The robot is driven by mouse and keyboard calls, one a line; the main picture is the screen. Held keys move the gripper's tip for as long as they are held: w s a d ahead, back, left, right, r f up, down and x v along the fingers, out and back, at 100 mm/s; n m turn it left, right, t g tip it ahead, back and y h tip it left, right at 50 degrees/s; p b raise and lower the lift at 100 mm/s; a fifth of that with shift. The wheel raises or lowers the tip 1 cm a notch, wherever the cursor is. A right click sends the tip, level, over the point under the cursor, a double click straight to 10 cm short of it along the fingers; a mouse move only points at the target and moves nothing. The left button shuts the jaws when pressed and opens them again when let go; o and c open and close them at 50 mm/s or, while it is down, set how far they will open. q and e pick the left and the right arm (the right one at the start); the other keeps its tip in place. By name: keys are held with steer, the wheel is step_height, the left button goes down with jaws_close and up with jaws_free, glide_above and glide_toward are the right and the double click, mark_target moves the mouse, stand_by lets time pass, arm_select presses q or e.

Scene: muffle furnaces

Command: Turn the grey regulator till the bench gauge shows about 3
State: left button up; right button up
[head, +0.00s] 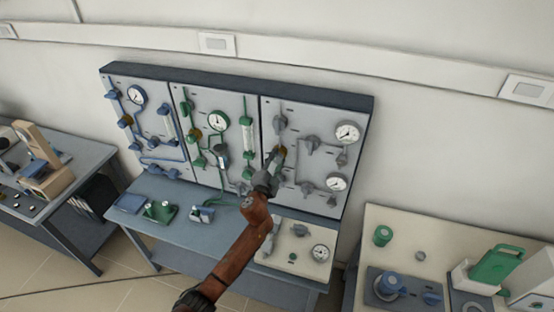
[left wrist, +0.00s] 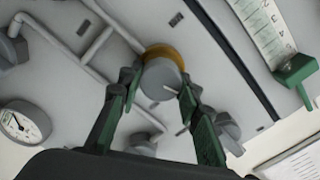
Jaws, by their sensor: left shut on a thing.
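The grey regulator (left wrist: 165,78) is a round grey knob with a brass ring behind it, on the right-hand wall panel with grey pipes. It also shows in the head view (head: 281,149), just beyond my left gripper (head: 271,168). In the left wrist view, my left gripper (left wrist: 157,92) has its two green-and-dark fingers on either side of the knob, shut on it. A white dial gauge (head: 320,252) lies on the cream board on the bench; its reading is too small to tell. My right gripper is not in view.
Two dial gauges, an upper (head: 347,132) and a lower (head: 336,182), sit on the same panel; a gauge also shows in the left wrist view (left wrist: 25,122). Other grey valves (head: 311,144) stand out nearby. Green and blue fittings crowd the panels to the left.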

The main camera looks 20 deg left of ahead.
arm_select(q)
steer(key=shift+m, duration=0.8)
steer(key=o, duration=1.2)
steer(key=shift+c, duration=0.2)
steer(key=s, duration=1.2)
steer(key=shift+a, duration=0.2)
